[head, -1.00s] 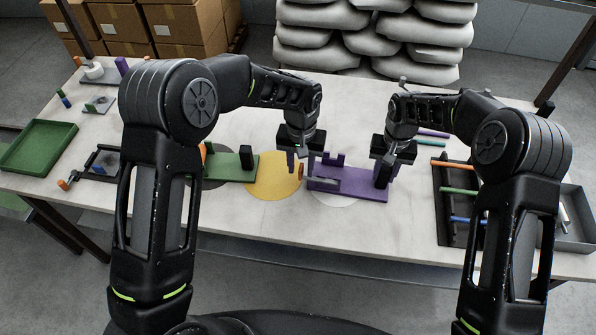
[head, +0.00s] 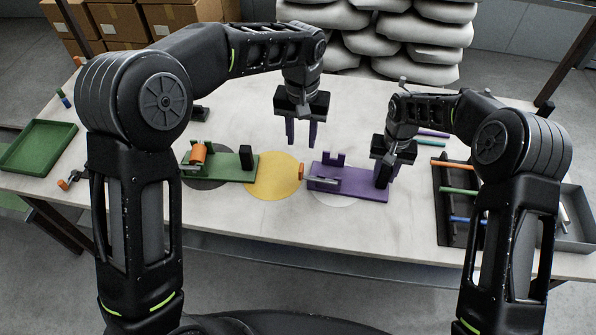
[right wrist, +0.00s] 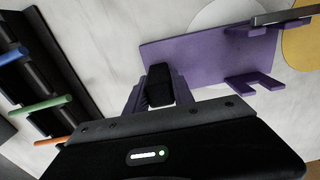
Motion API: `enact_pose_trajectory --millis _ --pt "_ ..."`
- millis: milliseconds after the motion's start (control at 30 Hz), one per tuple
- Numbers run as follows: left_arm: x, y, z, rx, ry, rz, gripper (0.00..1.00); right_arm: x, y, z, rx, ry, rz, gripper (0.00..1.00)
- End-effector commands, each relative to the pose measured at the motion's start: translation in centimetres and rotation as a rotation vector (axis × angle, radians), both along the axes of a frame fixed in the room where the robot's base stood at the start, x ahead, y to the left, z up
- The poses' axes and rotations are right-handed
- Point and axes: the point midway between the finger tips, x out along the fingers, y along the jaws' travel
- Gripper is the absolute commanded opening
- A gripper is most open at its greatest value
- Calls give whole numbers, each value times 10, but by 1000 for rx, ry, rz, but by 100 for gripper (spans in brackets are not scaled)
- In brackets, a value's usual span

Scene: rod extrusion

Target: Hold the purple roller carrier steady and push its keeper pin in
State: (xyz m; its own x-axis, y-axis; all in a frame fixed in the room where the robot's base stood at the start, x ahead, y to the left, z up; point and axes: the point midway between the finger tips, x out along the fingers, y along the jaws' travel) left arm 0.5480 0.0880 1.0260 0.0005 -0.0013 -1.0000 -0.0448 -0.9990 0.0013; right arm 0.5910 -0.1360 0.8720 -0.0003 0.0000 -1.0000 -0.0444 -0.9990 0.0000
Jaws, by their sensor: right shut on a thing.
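The purple roller carrier (head: 358,190) lies flat on the table, and it also shows in the right wrist view (right wrist: 195,58). A grey pin with an orange end (head: 302,172) lies at its left end, the orange end sticking out past the edge. How deep it sits I cannot tell. A grey bar (right wrist: 285,16) shows there in the right wrist view. My right gripper (head: 384,170) is shut on the carrier's black upright block (right wrist: 160,84). My left gripper (head: 302,142) is open and empty, above and behind the carrier's left end.
A green carrier (head: 230,168) with an orange roller (head: 198,153) stands left of a yellow disc (head: 270,185). A dark rack (head: 452,205) holds coloured rods at right, near a grey bin (head: 578,220). A green tray (head: 38,147) is far left. The table's front strip is clear.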

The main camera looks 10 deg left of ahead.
Motion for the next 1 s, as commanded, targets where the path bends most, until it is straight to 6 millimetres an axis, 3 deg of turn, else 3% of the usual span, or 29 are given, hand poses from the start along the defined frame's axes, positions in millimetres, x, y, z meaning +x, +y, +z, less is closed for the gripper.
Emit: enact_pose_trajectory --millis 100,133,400,600,867,1000 --pt "0 0 0 0 0 0 34 0 0 0 0 -1 0 0" --pt "0 0 0 0 1 0 34 0 0 0 0 -1 0 31" --pt "0 0 -1 0 1 0 34 0 0 0 0 0 0 53" --pt "0 0 -1 0 1 0 34 0 0 0 0 0 0 54" --pt "0 0 -1 0 1 0 34 0 0 0 0 0 0 76" --pt "0 0 -1 0 1 0 34 0 0 0 0 0 0 76"
